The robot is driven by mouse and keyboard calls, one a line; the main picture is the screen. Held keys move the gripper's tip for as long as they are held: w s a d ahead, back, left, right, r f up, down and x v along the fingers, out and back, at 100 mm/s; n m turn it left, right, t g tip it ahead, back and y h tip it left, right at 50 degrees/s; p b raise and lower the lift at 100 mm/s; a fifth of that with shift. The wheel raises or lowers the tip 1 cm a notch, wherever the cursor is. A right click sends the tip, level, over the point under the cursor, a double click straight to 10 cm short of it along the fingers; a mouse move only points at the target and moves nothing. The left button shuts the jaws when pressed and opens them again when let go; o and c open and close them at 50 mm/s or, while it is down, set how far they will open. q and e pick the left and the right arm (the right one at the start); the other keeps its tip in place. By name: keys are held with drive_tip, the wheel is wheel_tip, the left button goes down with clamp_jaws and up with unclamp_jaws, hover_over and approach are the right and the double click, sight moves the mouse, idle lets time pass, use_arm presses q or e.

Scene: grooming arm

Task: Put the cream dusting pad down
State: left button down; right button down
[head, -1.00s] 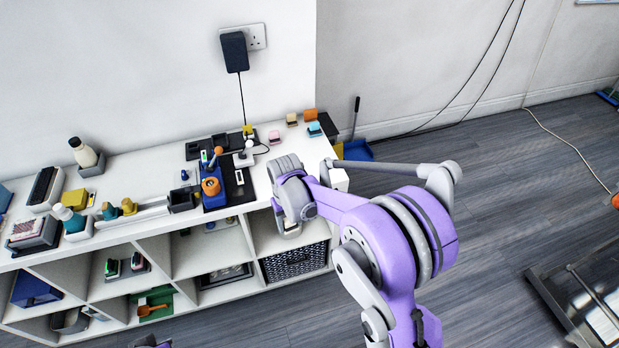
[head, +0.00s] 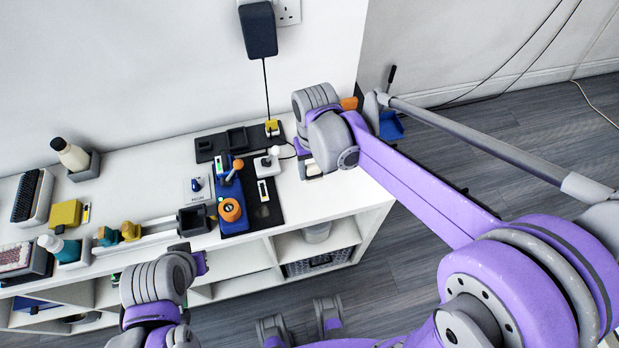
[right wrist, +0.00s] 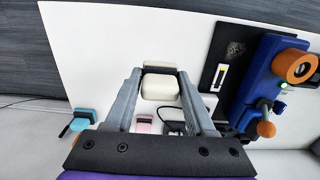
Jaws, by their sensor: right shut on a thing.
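The cream dusting pad (right wrist: 161,87) with its dark back is between the fingertips of my right gripper (right wrist: 161,76) in the right wrist view. The fingers press it from both sides. Below it is the white top of the shelf unit (right wrist: 85,45); I cannot tell whether the pad touches it.
A blue device with an orange ring (head: 231,209) stands on a dark mat (head: 266,213) to the left. A black charger (head: 258,30) hangs from the wall socket, its cable reaching the unit top.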

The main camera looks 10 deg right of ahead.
hover_over(313, 195)
wheel_tip(313, 195, down, 5)
drive_tip(key=shift+s+r, duration=0.15)
drive_tip(key=shift+r, duration=0.05)
use_arm(q)
drive_tip(key=shift+s+f+b, duration=0.35)
drive_tip(key=shift+f+b, duration=0.1)
drive_tip(key=shift+f, duration=0.05)
use_arm(e)
drive_tip(key=shift+f, duration=2.3)
drive_tip(key=shift+f, duration=0.15)
use_arm(q)
drive_tip(key=shift+f, duration=0.15)
use_arm(e)
drive_tip(key=shift+c, duration=1.2)
unclamp_jaws()
